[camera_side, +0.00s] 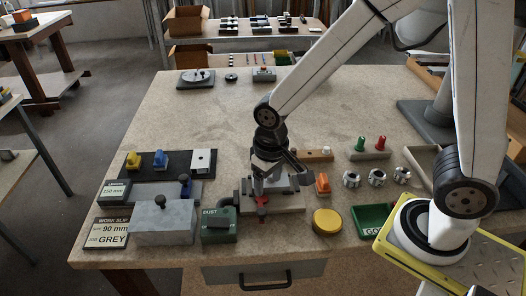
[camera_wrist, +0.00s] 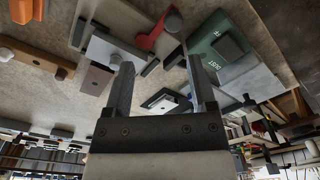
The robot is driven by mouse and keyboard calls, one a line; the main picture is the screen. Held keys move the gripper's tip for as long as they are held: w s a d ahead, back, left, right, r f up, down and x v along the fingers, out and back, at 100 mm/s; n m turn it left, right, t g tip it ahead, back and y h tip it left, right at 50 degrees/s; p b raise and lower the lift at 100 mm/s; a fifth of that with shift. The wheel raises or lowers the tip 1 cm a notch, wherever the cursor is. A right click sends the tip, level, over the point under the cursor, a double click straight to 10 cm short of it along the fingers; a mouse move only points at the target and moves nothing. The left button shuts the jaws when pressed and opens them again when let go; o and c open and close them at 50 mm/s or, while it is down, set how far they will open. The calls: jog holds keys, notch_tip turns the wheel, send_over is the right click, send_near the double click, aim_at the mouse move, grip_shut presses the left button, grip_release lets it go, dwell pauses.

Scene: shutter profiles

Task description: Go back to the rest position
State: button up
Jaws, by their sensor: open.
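My gripper (camera_side: 262,188) is over the front middle of the bench, pointing down at a fixture with a pale base (camera_side: 289,203) and a red part (camera_side: 262,203). In the wrist view my gripper (camera_wrist: 162,72) has its two fingers well apart, with nothing clearly held between them. The red part also shows in the wrist view (camera_wrist: 152,36), beyond the fingertips. A small dark block with a pale top (camera_wrist: 163,103) shows between the fingers; its distance is unclear. The gripper hides part of the fixture in the side view.
Left of my gripper are a green DUST box (camera_side: 219,226), a grey block with a knob (camera_side: 163,222) and a work slip (camera_side: 107,233). To the right are an orange piece (camera_side: 322,183), a yellow disc (camera_side: 327,221) and a green tray (camera_side: 370,220). The bench's back middle is clear.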

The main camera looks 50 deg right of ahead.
jog(key=s+d+r+t, duration=0.1)
jog(key=s+d, duration=0.3)
jog(key=d, duration=0.4)
jog(key=shift+d+t, duration=0.4)
jog(key=shift+t, duration=0.2)
jog(key=shift+r, duration=0.1)
dwell(0.7)
